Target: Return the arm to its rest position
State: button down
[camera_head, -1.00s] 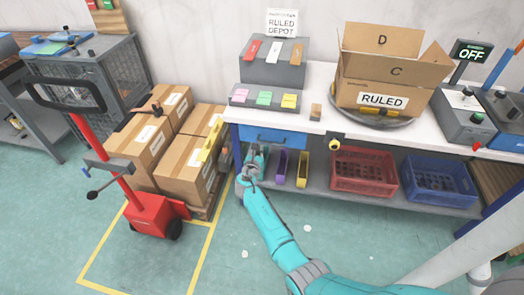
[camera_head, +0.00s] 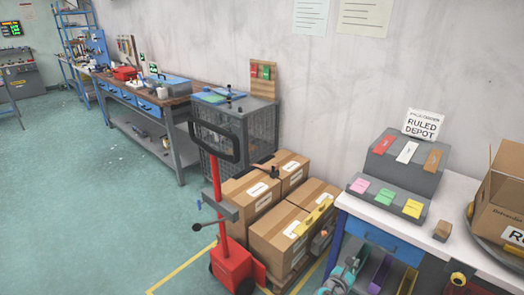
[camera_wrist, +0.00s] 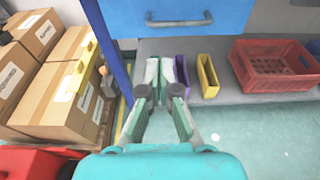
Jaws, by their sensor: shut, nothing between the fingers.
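My gripper (camera_wrist: 160,82) points forward in the wrist view, its two fingers close together with nothing between them. It is in front of the lower shelf of the white-topped bench, below a blue drawer (camera_wrist: 175,14). In the head view only part of my teal arm shows at the bottom edge, beside the bench's left leg, and the fingertips are hard to make out there.
A purple bin (camera_wrist: 181,78) and a yellow bin (camera_wrist: 208,76) stand on the shelf (camera_wrist: 226,98) near the fingers, with a red crate (camera_wrist: 275,66) to the right. Stacked cartons (camera_head: 282,232) and a red pallet jack (camera_head: 232,262) stand left. Open floor (camera_head: 90,220) lies further left.

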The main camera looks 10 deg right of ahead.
jog(key=s+a+f+m+t+y, duration=0.1)
jog(key=s+a+f+m+y, duration=0.1)
jog(key=s+a+f, duration=0.4)
jog(key=s+a+f+m+y, duration=0.2)
jog(key=s+a+f+y, duration=0.1)
jog(key=s, duration=0.5)
jog(key=s+a+m+t+y, duration=0.1)
jog(key=s+a+m+y, duration=0.45)
jog(key=s, duration=0.85)
jog(key=s+a+r+m+t, duration=0.1)
jog(key=s+a+r+m, duration=0.3)
jog(key=s, duration=0.3)
jog(key=s+a+r+m+t, duration=0.1)
jog(key=s+a+r+m, duration=0.25)
jog(key=s+r, duration=0.2)
jog(key=s+r+m+y, duration=0.1)
jog(key=s+r+m, duration=0.3)
jog(key=r, duration=0.3)
jog(key=s+a+r+m+t, duration=0.1)
jog(key=s+r+m, duration=0.3)
jog(key=r, duration=0.3)
jog(key=shift+s+a+y, duration=0.3)
jog(key=shift+s+y, duration=0.05)
jog(key=shift+s, duration=0.4)
jog(key=shift+r, duration=0.1)
